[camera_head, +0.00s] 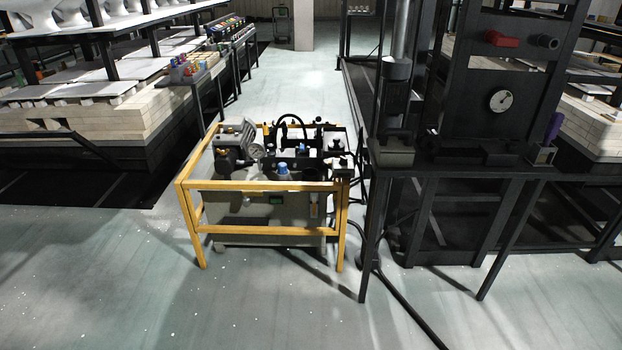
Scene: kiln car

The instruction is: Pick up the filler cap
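A hydraulic-looking unit with a grey tank (235,207) stands inside a yellow frame (262,186) in the middle of the view. A small blue-topped fitting (283,169) stands upright on the unit's top, near its front edge. Black knob-like parts (338,145) sit at the top right of the unit. I cannot tell for certain which of these small parts is the filler cap. Neither of my grippers is in view.
A black press stand with a dial gauge (501,100) is close to the unit's right. Hoses and a dark cable (405,308) run by its legs. Kiln cars with pale blocks (97,131) stand at the left. The floor (140,285) in front is clear.

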